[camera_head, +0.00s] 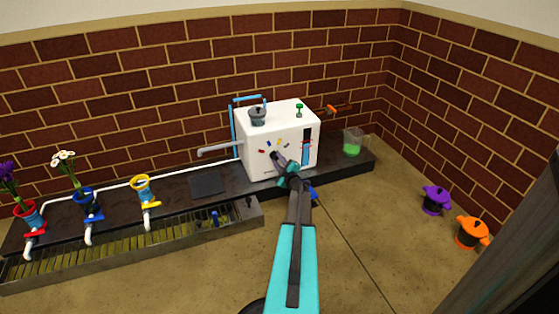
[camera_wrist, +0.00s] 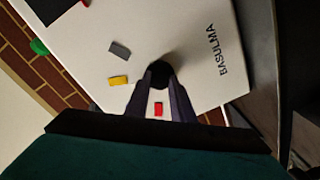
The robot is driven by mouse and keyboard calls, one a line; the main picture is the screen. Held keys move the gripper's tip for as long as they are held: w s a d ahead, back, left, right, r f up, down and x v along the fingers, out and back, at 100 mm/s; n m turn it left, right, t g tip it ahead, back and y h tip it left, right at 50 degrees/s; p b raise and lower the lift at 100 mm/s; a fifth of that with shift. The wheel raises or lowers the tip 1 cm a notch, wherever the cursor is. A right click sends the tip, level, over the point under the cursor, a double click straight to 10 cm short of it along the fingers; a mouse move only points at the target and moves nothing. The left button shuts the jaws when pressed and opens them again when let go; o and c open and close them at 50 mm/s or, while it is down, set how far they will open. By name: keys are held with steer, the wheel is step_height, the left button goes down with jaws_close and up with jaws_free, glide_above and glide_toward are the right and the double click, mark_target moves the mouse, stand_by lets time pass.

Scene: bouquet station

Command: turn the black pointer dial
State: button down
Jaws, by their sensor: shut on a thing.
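The black pointer dial (camera_wrist: 158,73) is on the front face of the white machine, with coloured marks around it. In the wrist view my gripper (camera_wrist: 160,88) has its two fingers on either side of the dial, shut on it. The fingers cover part of the dial, so its pointing direction cannot be told. A yellow mark (camera_wrist: 118,80), a grey mark (camera_wrist: 120,48) and a red mark (camera_wrist: 158,108) show near it. In the head view my gripper (camera_head: 277,158) reaches the front of the white machine (camera_head: 255,150), and the dial is mostly hidden behind it.
A grey lidded pot (camera_head: 257,117) and a green knob (camera_head: 299,109) are on top of the machine. A clear container with green liquid (camera_head: 352,145) stands to its right. Flower vases (camera_head: 85,203) line the left counter. Purple (camera_head: 436,200) and orange (camera_head: 472,233) pots sit on the floor at right.

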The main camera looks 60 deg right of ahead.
steer(key=n+b, duration=0.1)
steer(key=n, duration=0.1)
steer(key=n+b, duration=0.1)
steer(key=n, duration=0.2)
steer(key=shift+s+d+g, duration=0.15)
steer(key=shift+s+g, duration=0.05)
steer(key=shift+g, duration=0.1)
steer(key=shift+n, duration=0.3)
steer(key=c, duration=1.5)
jaws_free()
steer(key=shift+c, duration=0.2)
steer(key=shift+w, duration=0.1)
steer(key=shift+s+a+r, duration=0.1)
steer(key=shift+s+a, duration=0.35)
steer(key=shift+a, duration=0.1)
steer(key=f+p+v, duration=0.1)
steer(key=p+v, duration=0.3)
steer(key=v, duration=0.8)
steer(key=shift+s+r, duration=0.2)
steer(key=shift+s, duration=0.05)
